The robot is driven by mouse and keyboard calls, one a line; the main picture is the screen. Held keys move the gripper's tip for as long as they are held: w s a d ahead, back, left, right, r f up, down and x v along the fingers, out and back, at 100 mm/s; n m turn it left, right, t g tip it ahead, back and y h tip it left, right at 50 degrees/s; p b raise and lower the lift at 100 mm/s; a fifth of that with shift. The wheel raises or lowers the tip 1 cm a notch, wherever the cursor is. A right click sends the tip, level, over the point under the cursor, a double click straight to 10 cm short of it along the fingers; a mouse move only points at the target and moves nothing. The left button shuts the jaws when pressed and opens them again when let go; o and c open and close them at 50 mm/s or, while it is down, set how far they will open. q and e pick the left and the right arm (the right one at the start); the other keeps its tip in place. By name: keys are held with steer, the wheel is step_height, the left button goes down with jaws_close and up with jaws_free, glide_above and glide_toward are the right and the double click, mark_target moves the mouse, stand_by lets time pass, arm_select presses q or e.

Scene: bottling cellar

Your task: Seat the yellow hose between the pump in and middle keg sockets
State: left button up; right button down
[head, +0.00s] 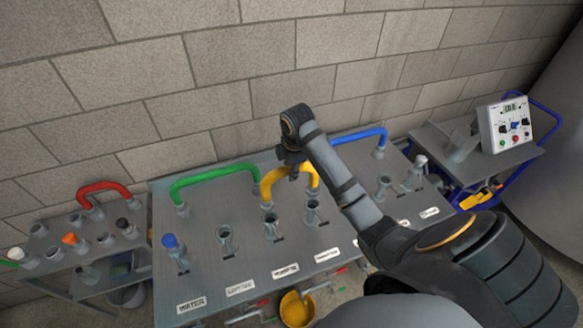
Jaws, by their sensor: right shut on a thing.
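The yellow hose (269,181) is a short stiff arch over the grey socket panel (205,270). My right gripper (294,172) reaches in from the right and is shut on the top of the arch. The hose's left end hangs just behind a socket (270,224), and its right end is near another socket (312,209), partly beside my arm. I cannot tell whether either end touches a socket. The labels along the front are too small to read surely, apart from WATER (192,303). My left gripper is not in view.
A green hose (213,172) arches to the left and a blue hose (360,134) to the right. A blue-capped socket (172,246) is at the panel's left. A side table with a red hose (103,186) stands left; a control box (506,124) stands right. A brick wall is behind.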

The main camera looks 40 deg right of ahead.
steer(key=shift+s+d+f, duration=0.1)
steer(key=shift+d+f, duration=0.1)
steer(key=shift+f, duration=0.5)
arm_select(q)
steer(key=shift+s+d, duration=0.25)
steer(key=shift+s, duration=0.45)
arm_select(e)
step_height(320, 180, down, 6)
steer(key=shift+f, duration=0.45)
stand_by(0.4)
steer(key=c, duration=1)
jaws_free()
steer(key=shift+s, duration=0.1)
steer(key=shift+o, duration=0.2)
